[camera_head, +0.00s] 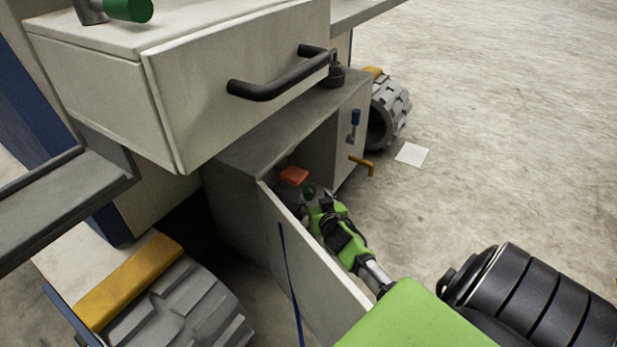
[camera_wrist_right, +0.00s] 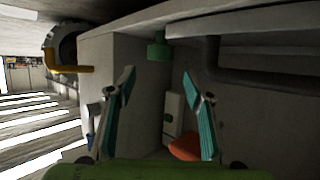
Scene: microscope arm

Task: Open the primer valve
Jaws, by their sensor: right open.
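No part is labelled as the primer valve, so I cannot tell for certain which it is. A dark green knob (camera_head: 309,190) sits in the open low compartment, just past the fingertips of my right gripper (camera_head: 313,208). A green knob also shows in the right wrist view (camera_wrist_right: 158,48), ahead of and above the gap between the fingers. My right gripper shows there too (camera_wrist_right: 165,90), with its two teal-lined fingers spread and nothing between them. An orange-red part (camera_head: 293,175) lies inside the compartment; it shows beside the right finger in the wrist view (camera_wrist_right: 185,147).
An open door panel (camera_head: 300,255) stands left of my right arm. A drawer with a black handle (camera_head: 278,78) overhangs the compartment. A blue-topped lever (camera_head: 354,120) and yellow handle (camera_head: 362,164) are on its right side. A treaded wheel (camera_head: 390,110) stands behind.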

